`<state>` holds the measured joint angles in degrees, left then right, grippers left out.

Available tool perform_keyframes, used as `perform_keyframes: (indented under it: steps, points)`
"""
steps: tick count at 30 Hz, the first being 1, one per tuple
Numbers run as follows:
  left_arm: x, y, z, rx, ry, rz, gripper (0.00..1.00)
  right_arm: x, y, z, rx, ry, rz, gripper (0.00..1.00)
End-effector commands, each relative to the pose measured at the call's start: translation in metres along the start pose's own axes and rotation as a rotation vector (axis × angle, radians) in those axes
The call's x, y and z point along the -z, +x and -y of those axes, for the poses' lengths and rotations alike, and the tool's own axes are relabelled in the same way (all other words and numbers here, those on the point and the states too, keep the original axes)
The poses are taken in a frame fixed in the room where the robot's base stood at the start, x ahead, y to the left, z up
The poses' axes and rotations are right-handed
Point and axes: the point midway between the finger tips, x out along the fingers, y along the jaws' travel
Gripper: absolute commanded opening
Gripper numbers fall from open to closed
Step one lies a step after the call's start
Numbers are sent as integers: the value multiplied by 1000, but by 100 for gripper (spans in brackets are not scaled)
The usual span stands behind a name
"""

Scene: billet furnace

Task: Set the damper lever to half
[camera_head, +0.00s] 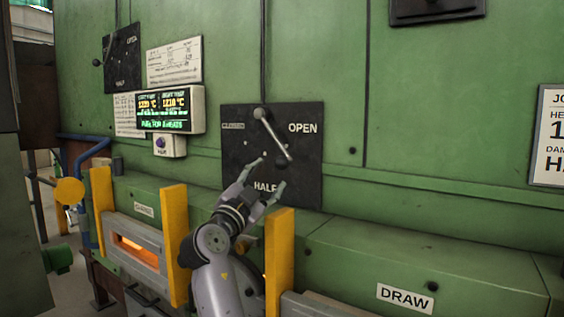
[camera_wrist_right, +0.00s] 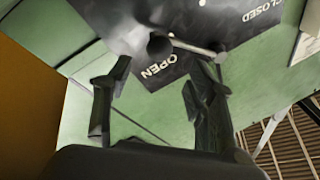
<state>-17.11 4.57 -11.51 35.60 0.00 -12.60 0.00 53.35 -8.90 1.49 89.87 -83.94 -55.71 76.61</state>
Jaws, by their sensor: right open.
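The damper lever (camera_head: 275,138) is a pale metal rod on a dark plate (camera_head: 235,150) on the green furnace wall. It slants from upper left to lower right, its lower end between the OPEN and HALF labels. My right gripper (camera_head: 268,174) is open in front of the plate's lower part, just below the lever's lower end. In the right wrist view the lever (camera_wrist_right: 192,48) runs across beyond the open fingers (camera_wrist_right: 156,78), with a dark round end near the gap between them. I see no grip on it. My left gripper is out of view.
Yellow posts (camera_head: 174,240) flank a glowing furnace opening (camera_head: 137,252) below left. A green ledge (camera_head: 400,260) with a DRAW sign (camera_head: 405,298) runs along the right. A lit display (camera_head: 165,108) and a smaller dark plate (camera_head: 122,60) with its own lever are at upper left.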

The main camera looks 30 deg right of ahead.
Motion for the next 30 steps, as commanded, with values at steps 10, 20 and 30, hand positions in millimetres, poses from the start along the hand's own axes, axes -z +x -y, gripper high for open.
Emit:
perform_keyframes:
  steps: [10,20,30]
  points:
    - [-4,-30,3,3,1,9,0,3,69,2,0,-3,0,51]
    - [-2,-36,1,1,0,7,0,0,89,0,1,-1,1,51]
    - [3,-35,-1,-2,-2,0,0,0,88,0,0,-1,1,42]
